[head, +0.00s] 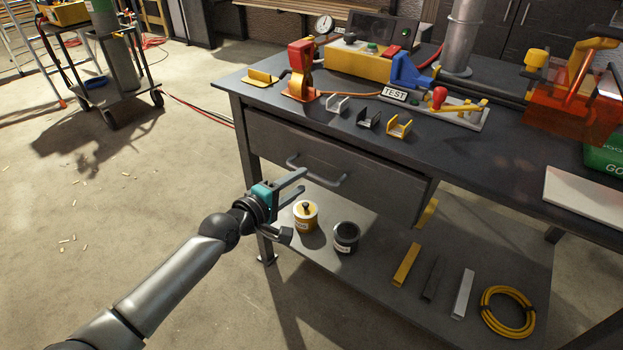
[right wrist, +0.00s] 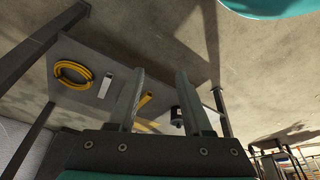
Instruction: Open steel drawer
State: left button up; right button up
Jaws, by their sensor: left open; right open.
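The steel drawer (head: 355,186) is a wide dark grey front under the workbench top in the head view. No open gap shows above it. Its grey bar handle (head: 320,177) runs across the middle of the front. My left gripper (head: 304,180) is open, its fingers pointing right toward the left part of the handle. Its fingertips look close to the handle; I cannot tell whether they touch it. My right gripper (right wrist: 160,75) is open and empty in its wrist view, with the lower shelf seen upside down beyond it. It is not visible in the head view.
The workbench top (head: 520,178) carries a test jig, clamps and small brackets. The lower shelf (head: 375,275) holds a yellow tin (head: 306,217), a dark tin (head: 346,238), several laths and a coiled yellow hose (head: 508,312). The floor left of the bench is mostly clear.

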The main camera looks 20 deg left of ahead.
aim_at(311, 173)
pick_arm(q)
jog(key=shift+b+x, duration=1.25)
jog(key=shift+x, duration=1.55)
pick_arm(e)
notch_tip(311, 173, up, 6)
jog(key=t, duration=0.1)
jog(key=shift+w, duration=0.15)
jog(key=shift+r, duration=0.1)
pick_arm(q)
grip_shut()
